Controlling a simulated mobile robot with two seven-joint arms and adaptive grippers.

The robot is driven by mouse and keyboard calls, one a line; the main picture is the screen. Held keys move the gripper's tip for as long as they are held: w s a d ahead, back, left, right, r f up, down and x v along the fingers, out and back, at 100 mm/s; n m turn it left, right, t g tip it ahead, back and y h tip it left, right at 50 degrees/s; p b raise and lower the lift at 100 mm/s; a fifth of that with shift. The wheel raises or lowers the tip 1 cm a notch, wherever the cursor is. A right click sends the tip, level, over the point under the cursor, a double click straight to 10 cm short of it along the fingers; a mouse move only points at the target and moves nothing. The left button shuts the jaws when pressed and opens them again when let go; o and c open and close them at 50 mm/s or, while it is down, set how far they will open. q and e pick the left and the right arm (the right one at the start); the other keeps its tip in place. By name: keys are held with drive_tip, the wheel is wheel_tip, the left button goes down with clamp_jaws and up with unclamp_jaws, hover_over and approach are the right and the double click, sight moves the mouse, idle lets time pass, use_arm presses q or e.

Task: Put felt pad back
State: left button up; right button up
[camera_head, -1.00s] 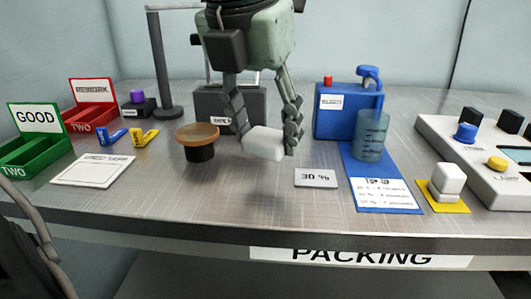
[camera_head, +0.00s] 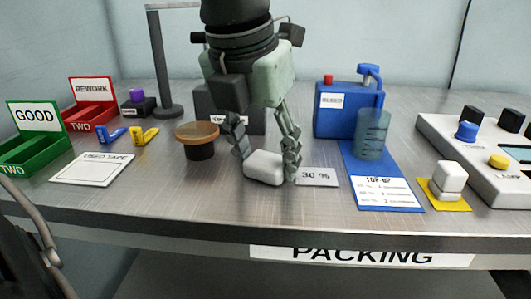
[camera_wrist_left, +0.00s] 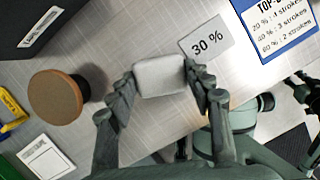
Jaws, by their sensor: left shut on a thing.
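The felt pad (camera_head: 264,167) looks like a pale, rounded block. My left gripper (camera_head: 265,160) reaches down from the top of the head view and is shut on it, one finger on each side. The pad is at or just above the table, left of the "30 %" card (camera_head: 317,177); I cannot tell whether it touches the surface. In the left wrist view the pad (camera_wrist_left: 160,75) sits between the fingertips, its upper right corner close to the card. Part of what looks like my right gripper (camera_wrist_left: 300,115) shows at the right edge there, cut off.
A round brown-topped stamp (camera_head: 198,135) stands left of the pad. A blue dispenser (camera_head: 338,112), a clear cup (camera_head: 371,135) and a blue instruction sheet (camera_head: 387,190) are to the right. A white block (camera_head: 447,178) sits on a yellow square. The table front is clear.

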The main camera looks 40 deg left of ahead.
use_arm(q)
drive_tip(key=o, duration=0.8)
use_arm(e)
drive_tip(key=shift+w+a, duration=0.15)
drive_tip(key=shift+w, duration=0.05)
use_arm(q)
drive_tip(key=shift+r, duration=0.7)
drive_tip(key=p+v, duration=0.1)
drive_tip(key=v, duration=1)
drive_tip(key=shift+s, duration=0.2)
use_arm(e)
drive_tip(key=shift+s+d+f+g, duration=0.15)
drive_tip(key=shift+s+d+f, duration=0.1)
drive_tip(key=shift+f, duration=0.3)
drive_tip(key=shift+s+d+f+g, duration=0.15)
drive_tip(key=shift+d+f, duration=0.1)
drive_tip(key=shift+f, duration=0.25)
